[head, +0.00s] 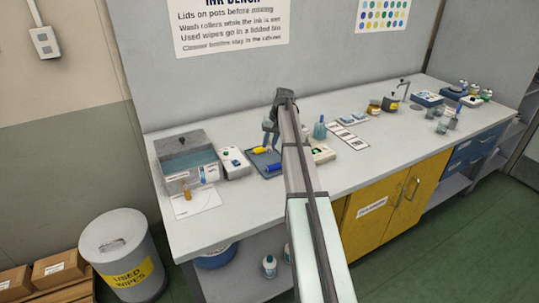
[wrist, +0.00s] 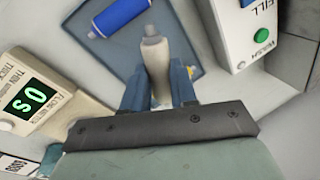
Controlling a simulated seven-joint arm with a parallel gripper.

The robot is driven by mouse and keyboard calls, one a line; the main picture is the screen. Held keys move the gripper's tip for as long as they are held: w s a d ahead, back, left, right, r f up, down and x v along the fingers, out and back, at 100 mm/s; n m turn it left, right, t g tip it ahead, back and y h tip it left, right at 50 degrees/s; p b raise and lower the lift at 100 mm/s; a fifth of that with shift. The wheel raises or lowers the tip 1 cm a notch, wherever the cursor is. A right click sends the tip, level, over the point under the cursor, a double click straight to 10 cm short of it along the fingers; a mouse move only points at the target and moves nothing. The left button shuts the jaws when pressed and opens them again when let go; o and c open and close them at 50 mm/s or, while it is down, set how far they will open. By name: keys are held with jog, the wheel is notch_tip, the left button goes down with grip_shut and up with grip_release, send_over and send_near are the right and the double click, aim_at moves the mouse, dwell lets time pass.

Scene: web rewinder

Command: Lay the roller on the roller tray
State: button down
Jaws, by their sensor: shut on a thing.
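My gripper (wrist: 158,85) is shut on a pale grey-beige roller (wrist: 155,58) with a narrow stub at its end. The dark blue roller tray (wrist: 185,45) lies beneath the held roller in the wrist view; I cannot tell whether they touch. A blue roller (wrist: 120,15) lies on the tray. In the head view my gripper (head: 270,131) is over the back of the tray (head: 258,164). A yellow roller (head: 262,150) and the blue roller (head: 274,168) show on the tray there. The held roller is not clear in that view.
A white box with a green button (head: 235,163) stands left of the tray, and a gauge with a green display (wrist: 27,100) stands on its other side. A lidded wash tank (head: 187,160) is farther left. Bottles and jars fill the bench's right part.

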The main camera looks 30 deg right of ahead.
aim_at(267, 161)
jog(key=shift+f, duration=2.75)
jog(key=shift+f, duration=0.3)
jog(key=c, duration=0.9)
grip_release()
jog(key=v, duration=1.2)
jog(key=shift+r, duration=0.35)
